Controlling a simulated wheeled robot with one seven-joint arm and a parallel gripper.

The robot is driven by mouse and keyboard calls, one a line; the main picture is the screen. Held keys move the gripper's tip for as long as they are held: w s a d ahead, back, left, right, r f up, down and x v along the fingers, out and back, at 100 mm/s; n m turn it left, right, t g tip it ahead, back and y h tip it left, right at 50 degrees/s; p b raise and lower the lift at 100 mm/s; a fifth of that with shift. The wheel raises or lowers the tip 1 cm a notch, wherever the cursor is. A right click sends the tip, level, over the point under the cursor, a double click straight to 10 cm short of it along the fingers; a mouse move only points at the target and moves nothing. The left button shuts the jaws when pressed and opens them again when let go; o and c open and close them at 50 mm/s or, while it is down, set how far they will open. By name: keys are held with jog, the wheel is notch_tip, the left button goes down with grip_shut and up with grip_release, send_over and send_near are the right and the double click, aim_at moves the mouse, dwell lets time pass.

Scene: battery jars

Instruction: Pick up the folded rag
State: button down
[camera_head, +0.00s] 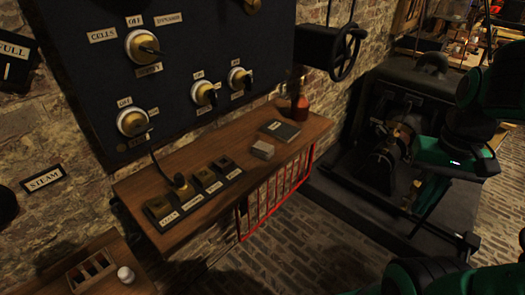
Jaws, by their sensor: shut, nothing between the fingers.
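A small pale grey folded rag (263,150) lies on the wooden shelf (200,152) below the switch panel, close to the shelf's front edge. It is small in the view, so its folds are hard to make out. Nothing is touching it from above.
A dark labelled book (281,131) lies just behind the rag, and a reddish-brown bottle (300,106) stands beyond it. Several labelled sockets (208,178), one with a cable plugged in, line the shelf's left part. A red railing (275,193) stands below. Dark machinery (395,125) fills the right.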

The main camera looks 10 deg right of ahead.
jog(key=c, duration=2.1)
grip_release()
jog(key=shift+s+r, duration=0.15)
jog(key=shift+s, duration=0.05)
jog(key=o, duration=1.1)
jog(key=w, duration=0.1)
jog(key=w+n, duration=0.1)
jog(key=w+r, duration=0.1)
jog(key=shift+w+a+n+t, duration=0.15)
jog(key=shift+a+n+t, duration=0.15)
jog(key=shift+a+n, duration=0.1)
jog(key=shift+c, duration=0.2)
jog(key=n+t+y, duration=0.3)
jog(key=n, duration=1)
send_near(264, 147)
jog(key=x, duration=0.3)
jog(key=shift+f, duration=0.3)
jog(key=shift+x, duration=3.05)
